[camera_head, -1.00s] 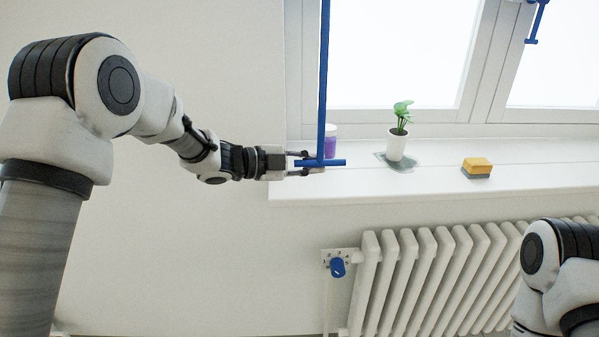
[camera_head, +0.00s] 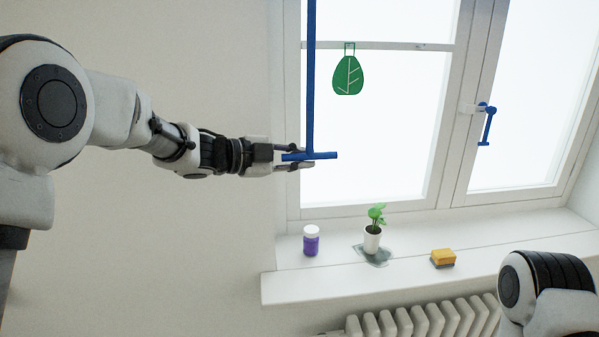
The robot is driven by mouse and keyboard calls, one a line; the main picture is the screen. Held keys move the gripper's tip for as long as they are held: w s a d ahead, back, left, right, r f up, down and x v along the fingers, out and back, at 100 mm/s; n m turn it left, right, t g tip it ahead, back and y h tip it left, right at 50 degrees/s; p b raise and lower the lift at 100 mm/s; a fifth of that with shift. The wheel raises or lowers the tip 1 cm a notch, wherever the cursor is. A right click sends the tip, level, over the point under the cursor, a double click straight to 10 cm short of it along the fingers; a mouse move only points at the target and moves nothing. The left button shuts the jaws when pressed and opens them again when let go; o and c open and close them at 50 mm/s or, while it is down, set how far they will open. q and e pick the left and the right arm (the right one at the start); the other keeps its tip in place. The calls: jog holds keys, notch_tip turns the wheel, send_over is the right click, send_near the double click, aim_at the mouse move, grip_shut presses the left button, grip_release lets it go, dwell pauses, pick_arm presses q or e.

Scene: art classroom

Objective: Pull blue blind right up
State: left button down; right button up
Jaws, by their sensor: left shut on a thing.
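A blue T-shaped pull handle (camera_head: 310,90) hangs down from beyond the top edge, at the left side of the window. My left gripper (camera_head: 300,158) is shut on its crossbar, at the lower end of the blue rod. The blind itself is not visible in this view. My right arm shows only partly at the lower right, and its gripper is out of view.
The window (camera_head: 375,130) has a blue handle (camera_head: 487,120) and a hanging green leaf ornament (camera_head: 348,75). On the sill (camera_head: 330,287) stand a purple jar (camera_head: 311,241), a potted plant (camera_head: 372,238) and a yellow sponge (camera_head: 443,257). A radiator (camera_head: 420,320) is below.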

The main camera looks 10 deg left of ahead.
pick_arm(q)
notch_tip(320, 180, up, 19)
jog(key=p, duration=0.3)
jog(key=shift+r+p, duration=0.2)
jog(key=shift+p, duration=0.2)
pick_arm(e)
notch_tip(320, 180, up, 6)
jog(key=shift+f, duration=0.1)
pick_arm(q)
jog(key=shift+r, duration=0.1)
jog(key=c, duration=1.2)
grip_release()
jog(key=shift+o, duration=0.3)
jog(key=shift+s+d, duration=0.1)
jog(key=shift+d, duration=0.1)
jog(key=v, duration=1.1)
jog(key=shift+s+a, duration=0.25)
jog(key=shift+a, duration=0.05)
pick_arm(e)
jog(key=shift+d, duration=0.15)
